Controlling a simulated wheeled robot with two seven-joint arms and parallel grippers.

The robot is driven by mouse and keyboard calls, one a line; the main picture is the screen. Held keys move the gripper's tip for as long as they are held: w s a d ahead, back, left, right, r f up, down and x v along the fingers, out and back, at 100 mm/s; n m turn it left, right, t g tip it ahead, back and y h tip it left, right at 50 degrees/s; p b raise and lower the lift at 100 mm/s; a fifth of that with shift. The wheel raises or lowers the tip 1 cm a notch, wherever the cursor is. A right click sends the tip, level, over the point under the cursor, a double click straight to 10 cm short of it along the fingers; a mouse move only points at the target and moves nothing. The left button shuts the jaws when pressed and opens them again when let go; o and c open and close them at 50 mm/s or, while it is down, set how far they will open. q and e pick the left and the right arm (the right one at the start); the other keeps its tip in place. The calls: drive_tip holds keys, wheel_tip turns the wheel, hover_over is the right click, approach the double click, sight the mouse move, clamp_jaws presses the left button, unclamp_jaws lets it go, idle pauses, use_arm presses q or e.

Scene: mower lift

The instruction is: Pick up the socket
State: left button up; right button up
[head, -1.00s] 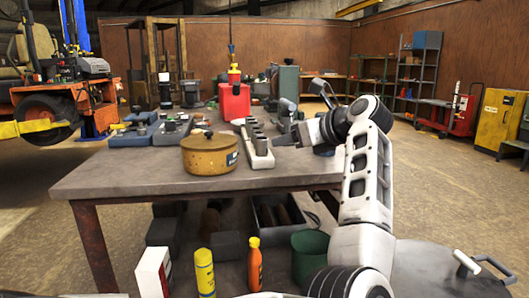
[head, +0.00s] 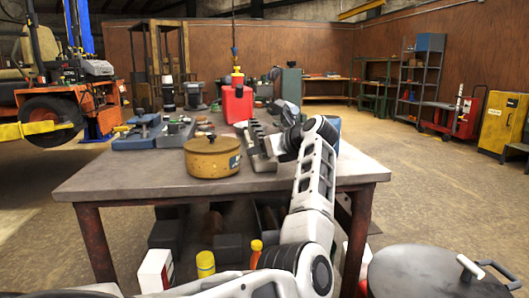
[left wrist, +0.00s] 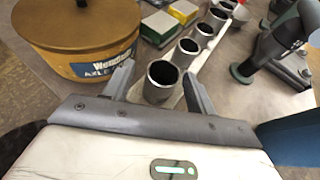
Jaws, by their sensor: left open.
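A row of grey cylindrical sockets stands on a pale rail (head: 262,161) on the workbench, right of the brown tin. The nearest and largest-looking socket (left wrist: 162,82) is upright, with its dark open end facing up. My left gripper (left wrist: 158,74) is open, with one finger on each side of this socket. Whether a finger touches it I cannot tell. In the head view my left gripper (head: 272,148) is at the near end of the rail, and its wrist hides part of the row. My right gripper is not in view.
The brown tin (head: 212,157) stands close left of my left gripper; it also shows in the left wrist view (left wrist: 85,35). A grey-green power tool (left wrist: 270,48) lies right of the row. A red canister (head: 237,104) stands behind. The bench's front left (head: 120,175) is clear.

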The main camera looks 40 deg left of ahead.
use_arm(q)
drive_tip(key=c, duration=1.1)
drive_tip(key=shift+r, duration=0.1)
